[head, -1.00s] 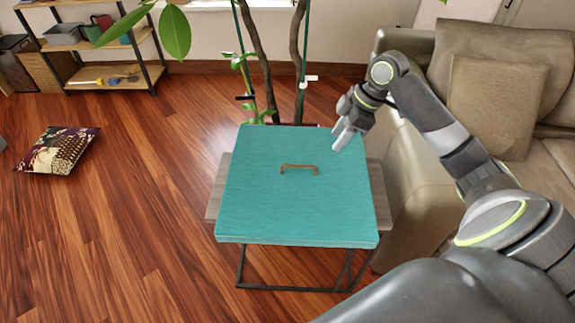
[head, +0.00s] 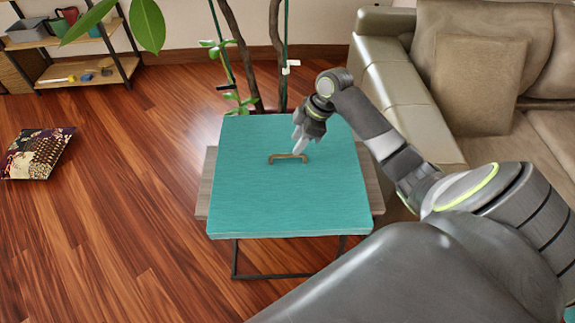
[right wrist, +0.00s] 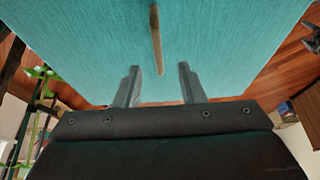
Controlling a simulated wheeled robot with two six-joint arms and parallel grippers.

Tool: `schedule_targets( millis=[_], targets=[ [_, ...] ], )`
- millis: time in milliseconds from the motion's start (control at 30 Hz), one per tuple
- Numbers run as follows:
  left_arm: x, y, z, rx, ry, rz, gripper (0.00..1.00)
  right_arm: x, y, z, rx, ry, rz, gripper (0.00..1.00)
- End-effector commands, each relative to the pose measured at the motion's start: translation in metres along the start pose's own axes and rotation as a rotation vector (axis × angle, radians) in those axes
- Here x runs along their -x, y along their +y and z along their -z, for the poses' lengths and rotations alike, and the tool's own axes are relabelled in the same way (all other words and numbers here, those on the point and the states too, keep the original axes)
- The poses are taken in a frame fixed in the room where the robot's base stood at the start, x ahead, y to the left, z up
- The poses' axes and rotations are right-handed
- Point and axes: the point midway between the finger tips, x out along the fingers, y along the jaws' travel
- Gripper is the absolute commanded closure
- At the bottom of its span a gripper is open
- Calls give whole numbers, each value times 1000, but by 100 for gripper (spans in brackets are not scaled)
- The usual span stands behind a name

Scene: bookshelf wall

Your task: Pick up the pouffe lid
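The pouffe lid (head: 285,205) is a square teal panel with a small brown handle (head: 288,157) in its middle. It lies flat on a small wooden table with dark metal legs. My right gripper (head: 299,148) is above the lid beside the handle. In the right wrist view its two fingers (right wrist: 158,88) are apart and empty. The handle (right wrist: 155,40) runs lengthwise in that view, with its near end in line with the gap between the fingers. The lid (right wrist: 90,45) fills most of that view. My left gripper is not in view.
The wooden table (head: 208,185) sticks out on both sides of the lid. A beige sofa (head: 400,85) stands at the right. A potted plant's stems (head: 240,50) rise behind the lid. A patterned cushion (head: 38,153) lies on the floor at left.

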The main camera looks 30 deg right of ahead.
Motion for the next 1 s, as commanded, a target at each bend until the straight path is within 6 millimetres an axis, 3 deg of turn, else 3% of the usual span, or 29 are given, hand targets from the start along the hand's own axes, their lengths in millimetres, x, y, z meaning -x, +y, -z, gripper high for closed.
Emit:
schedule_targets(
  millis=[133, 400, 667, 933, 1000],
  targets=[
    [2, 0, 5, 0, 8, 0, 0, -15, 0, 1, -3, 2, 4, 64],
    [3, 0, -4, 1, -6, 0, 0, -50, 2, 2, -2, 0, 2, 64],
    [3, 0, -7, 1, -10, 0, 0, -52, 2, 1, 0, 0, 0, 64],
    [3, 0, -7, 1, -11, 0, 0, -52, 2, 1, -1, 0, 0, 98],
    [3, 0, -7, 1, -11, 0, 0, -52, 2, 1, -1, 0, 0, 100]
  ],
)
